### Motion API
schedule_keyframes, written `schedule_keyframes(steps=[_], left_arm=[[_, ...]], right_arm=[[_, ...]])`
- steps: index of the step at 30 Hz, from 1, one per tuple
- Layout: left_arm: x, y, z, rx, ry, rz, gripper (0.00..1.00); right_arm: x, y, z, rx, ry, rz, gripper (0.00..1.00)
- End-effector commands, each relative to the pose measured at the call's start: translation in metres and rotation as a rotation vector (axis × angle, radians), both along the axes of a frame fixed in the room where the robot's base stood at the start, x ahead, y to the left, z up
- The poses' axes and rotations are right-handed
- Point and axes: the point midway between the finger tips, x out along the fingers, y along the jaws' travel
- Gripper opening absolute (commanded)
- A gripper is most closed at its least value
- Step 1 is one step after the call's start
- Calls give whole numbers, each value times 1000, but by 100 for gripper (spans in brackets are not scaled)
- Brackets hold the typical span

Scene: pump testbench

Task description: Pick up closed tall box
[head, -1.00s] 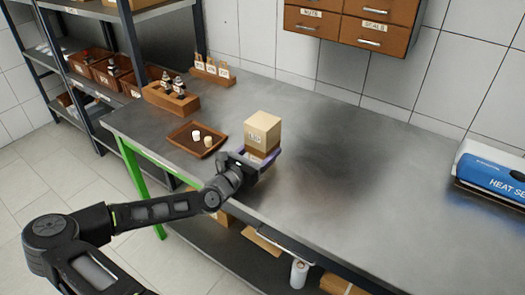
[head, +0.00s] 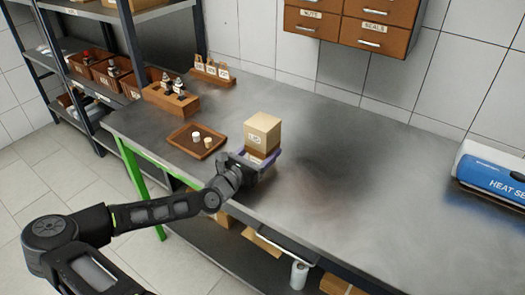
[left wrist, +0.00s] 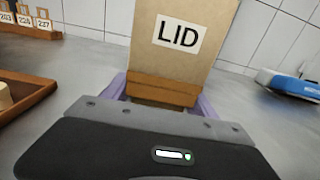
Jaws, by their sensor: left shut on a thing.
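The closed tall box (head: 262,134) is light cardboard with a darker brown lower part and a white label on its front. It stands upright over the metal bench. In the left wrist view the box (left wrist: 183,62) fills the upper middle, and its label reads "LID". My left gripper (head: 258,158) is shut on the lower part of the box, with a purple finger on each side. In the left wrist view these fingers (left wrist: 160,95) flank the brown base. Whether the box's bottom touches the bench is hidden by the gripper. My right gripper is not in view.
A brown tray (head: 180,147) with two small pale pieces lies left of the box. A wooden holder with bottles (head: 170,103) stands behind it. A blue heat sealer (head: 490,172) is at the right. The bench between (head: 370,190) is clear.

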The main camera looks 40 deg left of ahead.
Motion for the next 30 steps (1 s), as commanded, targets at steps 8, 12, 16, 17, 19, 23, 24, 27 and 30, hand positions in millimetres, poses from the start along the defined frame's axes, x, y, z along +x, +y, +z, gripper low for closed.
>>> schedule_keyframes(steps=[8, 12, 16, 17, 19, 23, 24, 27, 30], left_arm=[[0, 0, 35, 4, -5, 1, 6], [0, 1, 63, 5, -5, 2, 6], [0, 0, 85, 3, -4, 1, 6], [0, 1, 89, 4, -4, 1, 6], [0, 1, 96, 3, -4, 1, 6], [0, 0, 101, 1, -3, 0, 6], [0, 0, 101, 1, -3, 0, 6], [0, 0, 101, 1, -3, 0, 6], [0, 0, 101, 1, -3, 0, 6]], right_arm=[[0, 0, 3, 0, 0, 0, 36], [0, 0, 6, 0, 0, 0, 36], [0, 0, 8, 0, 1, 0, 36], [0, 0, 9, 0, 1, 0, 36], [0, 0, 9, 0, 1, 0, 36], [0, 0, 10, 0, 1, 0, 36], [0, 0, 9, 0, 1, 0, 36], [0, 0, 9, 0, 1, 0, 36], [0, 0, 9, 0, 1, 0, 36]])
